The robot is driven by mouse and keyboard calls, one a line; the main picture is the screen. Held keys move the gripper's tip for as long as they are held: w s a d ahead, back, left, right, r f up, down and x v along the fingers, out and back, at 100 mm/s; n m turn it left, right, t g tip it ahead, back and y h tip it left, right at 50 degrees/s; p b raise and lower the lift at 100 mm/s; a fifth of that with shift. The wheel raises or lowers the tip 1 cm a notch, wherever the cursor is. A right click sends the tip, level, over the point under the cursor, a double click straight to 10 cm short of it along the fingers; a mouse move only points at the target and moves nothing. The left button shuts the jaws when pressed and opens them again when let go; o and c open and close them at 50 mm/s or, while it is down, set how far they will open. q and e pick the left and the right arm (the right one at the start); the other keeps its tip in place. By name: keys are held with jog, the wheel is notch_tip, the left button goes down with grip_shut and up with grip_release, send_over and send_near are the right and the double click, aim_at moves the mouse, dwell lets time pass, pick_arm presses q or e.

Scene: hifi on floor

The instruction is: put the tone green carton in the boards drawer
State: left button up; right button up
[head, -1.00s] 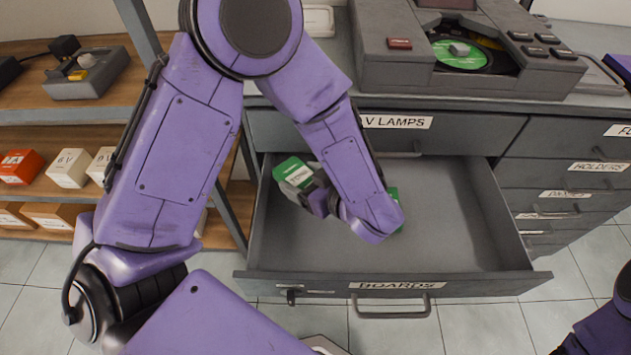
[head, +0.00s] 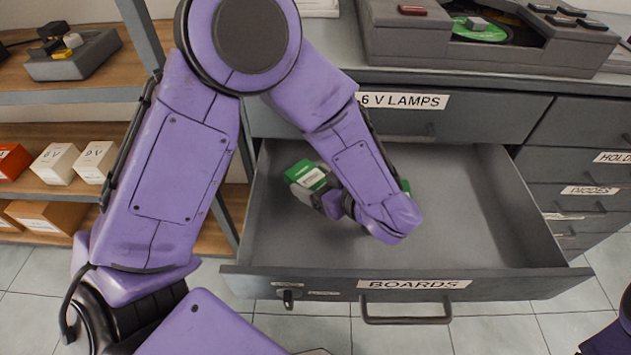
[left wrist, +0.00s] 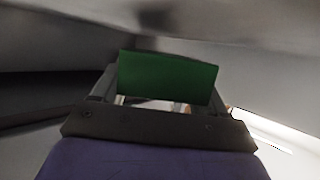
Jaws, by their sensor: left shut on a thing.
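A green and white carton (head: 307,178) is at the back left of the open boards drawer (head: 480,240), within its walls in the head view. My left gripper (head: 325,197) is shut on it. In the left wrist view the carton's green face (left wrist: 168,77) sits between the two fingers of my left gripper (left wrist: 160,98). I cannot tell whether the carton touches the drawer floor. Another small green thing (head: 405,186) shows behind my left forearm in the drawer, mostly hidden. My right gripper is not in view; only a bit of my right arm shows at the lower right.
The 6 V lamps drawer (head: 470,117) above is closed. A grey hi-fi unit with a green disc (head: 480,29) stands on the cabinet top. A shelf at left holds white boxes (head: 55,163) and an orange box (head: 45,216). The drawer's right half is bare.

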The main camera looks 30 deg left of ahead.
pick_arm(q)
jog(key=shift+f, duration=0.3)
jog(key=shift+s+f, duration=0.15)
jog(key=o, duration=1.1)
jog(key=shift+s+f, duration=0.1)
jog(key=shift+r, duration=0.3)
jog(key=p+v, duration=0.1)
jog(key=v, duration=1.1)
jog(key=shift+w+r, duration=0.25)
jog(key=shift+r, duration=0.2)
